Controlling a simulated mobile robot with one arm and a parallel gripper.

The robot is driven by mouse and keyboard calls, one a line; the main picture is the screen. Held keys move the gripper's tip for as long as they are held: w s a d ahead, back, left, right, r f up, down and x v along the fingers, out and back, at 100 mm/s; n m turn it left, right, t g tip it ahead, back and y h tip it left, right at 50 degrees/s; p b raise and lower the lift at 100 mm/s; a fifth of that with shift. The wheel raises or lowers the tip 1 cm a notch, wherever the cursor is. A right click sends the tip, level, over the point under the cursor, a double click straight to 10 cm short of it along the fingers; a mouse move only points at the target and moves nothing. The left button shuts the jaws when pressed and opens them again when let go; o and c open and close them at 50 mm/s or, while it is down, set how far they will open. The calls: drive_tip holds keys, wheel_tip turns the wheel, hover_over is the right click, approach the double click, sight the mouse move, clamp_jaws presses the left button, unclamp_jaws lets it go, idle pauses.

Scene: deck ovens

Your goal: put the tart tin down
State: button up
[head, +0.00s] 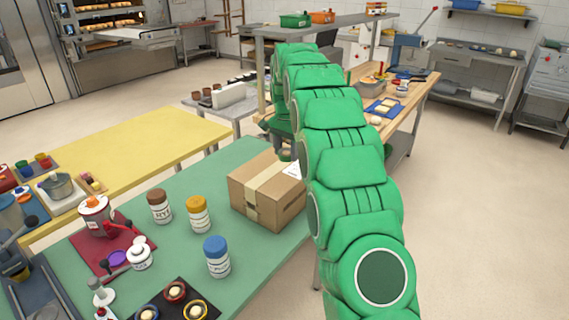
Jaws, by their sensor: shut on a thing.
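My green arm reaches from the lower right up and away. My gripper (284,146) hangs at its far end, partly hidden behind the arm, just above and behind the cardboard box (268,195) on the green table (140,283). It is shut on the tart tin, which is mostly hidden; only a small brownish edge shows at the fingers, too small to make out. I cannot tell whether it touches anything below. Small round dishes with coloured rims (175,291) sit on a dark mat at the green table's front edge.
Jars with brown (159,206), yellow (198,214) and blue (217,257) lids stand left of the box. A yellow table (150,150) lies behind. A wooden bench (412,112) stands beyond my arm. Green tabletop behind the jars is clear.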

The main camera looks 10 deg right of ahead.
sight(284, 171)
drive_tip(key=shift+w+f, duration=1.45)
drive_tip(key=shift+f, duration=0.3)
drive_tip(key=shift+w+f, duration=0.25)
drive_tip(key=shift+f, duration=1.6)
drive_tip(key=shift+f, duration=0.1)
drive_tip(key=o, duration=1)
drive_tip(key=shift+o, duration=0.2)
wheel_tip(284, 171, up, 12)
